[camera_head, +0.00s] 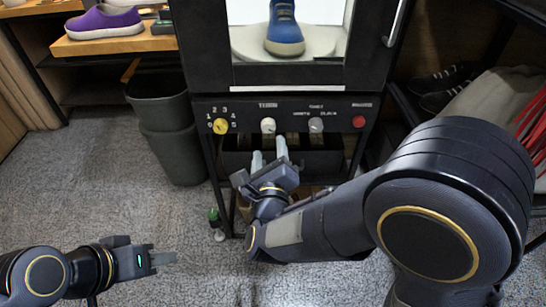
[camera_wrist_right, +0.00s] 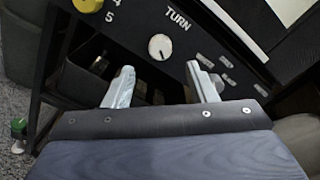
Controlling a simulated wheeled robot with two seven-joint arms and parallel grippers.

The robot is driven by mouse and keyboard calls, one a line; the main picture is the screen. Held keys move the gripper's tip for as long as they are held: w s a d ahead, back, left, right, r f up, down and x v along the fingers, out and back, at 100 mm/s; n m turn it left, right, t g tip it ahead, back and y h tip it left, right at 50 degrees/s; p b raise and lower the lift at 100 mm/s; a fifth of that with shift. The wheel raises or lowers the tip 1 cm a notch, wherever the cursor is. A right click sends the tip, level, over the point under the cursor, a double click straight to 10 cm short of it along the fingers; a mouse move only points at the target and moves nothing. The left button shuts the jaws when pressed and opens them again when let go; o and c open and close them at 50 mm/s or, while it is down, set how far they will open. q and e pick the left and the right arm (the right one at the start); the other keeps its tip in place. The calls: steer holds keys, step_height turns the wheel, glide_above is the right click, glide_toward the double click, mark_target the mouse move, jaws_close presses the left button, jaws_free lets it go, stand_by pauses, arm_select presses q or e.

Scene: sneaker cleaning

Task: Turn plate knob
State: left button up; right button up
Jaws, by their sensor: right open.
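The control panel (camera_head: 340,108) carries a yellow numbered knob (camera_head: 220,125), a pale round knob (camera_head: 268,125) under a label reading TURN, a grey knob (camera_head: 316,125) and a red knob or button (camera_head: 359,122). No label reading "plate" is legible. The TURN knob also shows in the right wrist view (camera_wrist_right: 160,47), with a small dark mark on its face. My right gripper (camera_head: 268,154) is open and empty just below the TURN knob. In the wrist view its fingertips (camera_wrist_right: 160,72) stand apart, either side of that knob. My left gripper (camera_head: 163,258) is low at the left, its finger gap unclear.
Above the panel, a blue sneaker (camera_head: 284,30) stands on a white round plate (camera_head: 242,42) behind the cabinet window. A dark bin (camera_head: 165,125) stands left of the cabinet. A purple shoe (camera_head: 104,22) sits on a wooden shelf.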

mark_target(269, 129)
steer(key=w, duration=0.7)
steer(key=shift+w+b, duration=0.35)
steer(key=c, duration=1)
